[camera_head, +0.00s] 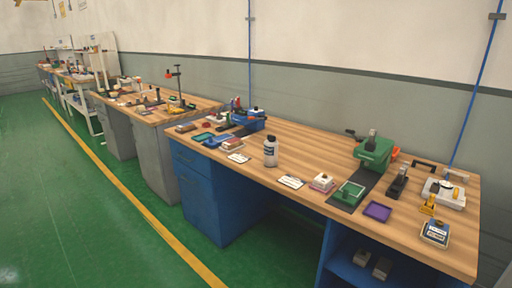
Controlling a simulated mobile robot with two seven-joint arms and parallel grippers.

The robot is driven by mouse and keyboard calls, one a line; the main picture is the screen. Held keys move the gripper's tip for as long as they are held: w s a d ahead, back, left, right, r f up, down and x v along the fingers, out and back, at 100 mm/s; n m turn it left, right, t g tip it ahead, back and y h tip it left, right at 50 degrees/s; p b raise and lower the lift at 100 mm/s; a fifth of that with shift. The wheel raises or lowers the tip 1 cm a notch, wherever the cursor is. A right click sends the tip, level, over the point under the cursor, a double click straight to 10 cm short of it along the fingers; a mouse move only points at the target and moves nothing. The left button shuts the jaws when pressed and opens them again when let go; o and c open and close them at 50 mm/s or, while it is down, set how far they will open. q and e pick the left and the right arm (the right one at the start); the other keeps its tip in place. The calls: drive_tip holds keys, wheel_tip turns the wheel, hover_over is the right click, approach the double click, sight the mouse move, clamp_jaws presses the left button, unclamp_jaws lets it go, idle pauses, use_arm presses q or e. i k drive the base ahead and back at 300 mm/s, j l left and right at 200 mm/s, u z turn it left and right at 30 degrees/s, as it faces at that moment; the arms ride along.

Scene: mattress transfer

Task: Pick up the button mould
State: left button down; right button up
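I cannot tell for sure which thing is the button mould. Several small items lie on the wooden top of the near workbench (305,150). A green press-like device (375,152) with a dark handle stands at the right. In front of it lies a green square piece (349,194) on a dark strip. A purple tray (377,211) lies beside it, and a small black device (397,183) stands behind the tray. Neither of my grippers is in view.
A grey-white bottle (270,151) stands mid-bench. A white box (444,193) and a blue-and-white container (435,232) sit at the right end. More cluttered workbenches (152,115) run back along the wall. The green floor (90,220) at the left is clear, with a yellow line.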

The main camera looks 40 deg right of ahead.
sight(270, 149)
drive_tip(key=i, duration=1.3)
drive_tip(key=i+j+z, duration=0.1)
drive_tip(key=i, duration=1.2)
